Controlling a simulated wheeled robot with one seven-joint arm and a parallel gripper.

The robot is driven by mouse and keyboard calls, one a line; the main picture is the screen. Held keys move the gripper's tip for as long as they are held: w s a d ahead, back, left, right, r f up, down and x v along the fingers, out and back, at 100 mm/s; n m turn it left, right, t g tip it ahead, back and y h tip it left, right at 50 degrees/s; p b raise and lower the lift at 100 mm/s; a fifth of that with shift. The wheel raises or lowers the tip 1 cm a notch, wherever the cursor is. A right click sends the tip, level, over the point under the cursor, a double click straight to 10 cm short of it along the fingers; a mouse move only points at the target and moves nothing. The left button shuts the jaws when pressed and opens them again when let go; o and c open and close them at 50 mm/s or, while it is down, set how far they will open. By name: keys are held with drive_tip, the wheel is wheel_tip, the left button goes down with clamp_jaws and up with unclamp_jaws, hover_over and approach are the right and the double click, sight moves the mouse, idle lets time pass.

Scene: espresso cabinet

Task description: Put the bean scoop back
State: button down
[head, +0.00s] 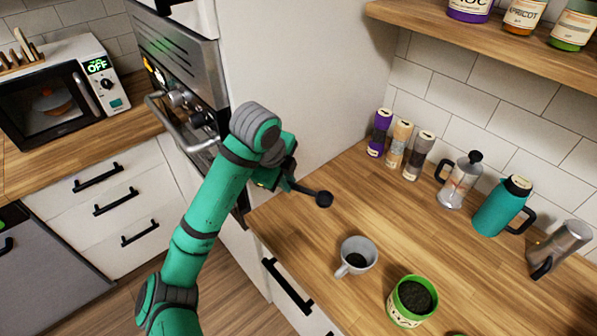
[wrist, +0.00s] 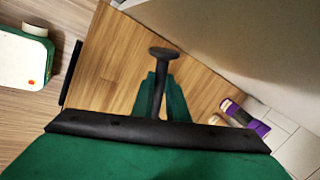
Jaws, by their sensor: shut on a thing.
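The bean scoop (head: 324,198) is dark, with a rounded head on a thin handle. My gripper (head: 284,184) is shut on its handle and holds it in the air by the near left corner of the wooden counter. In the wrist view the scoop (wrist: 162,54) sticks out beyond the teal fingers of my gripper (wrist: 160,92), its head clear of everything. The fingers are partly hidden by the wrist in the head view. An open green tin (head: 408,315) with dark contents stands on the counter, right of and nearer than the scoop.
A grey-white cup (head: 357,256) with dark contents stands left of the tin. Behind are several slim canisters (head: 397,145), a French press (head: 459,181), a teal jug (head: 500,207) and a metal pot (head: 562,249). A tall cabinet with an espresso machine (head: 185,105) stands close left. The counter's middle is clear.

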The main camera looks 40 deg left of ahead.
drive_tip(key=shift+w+f, duration=0.1)
drive_tip(key=shift+f, duration=3.25)
drive_tip(key=shift+w+f, duration=0.1)
drive_tip(key=shift+f, duration=0.45)
drive_tip(key=c, duration=1.7)
unclamp_jaws()
drive_tip(key=shift+f, duration=0.1)
drive_tip(key=shift+o, duration=0.2)
drive_tip(key=v, duration=1.1)
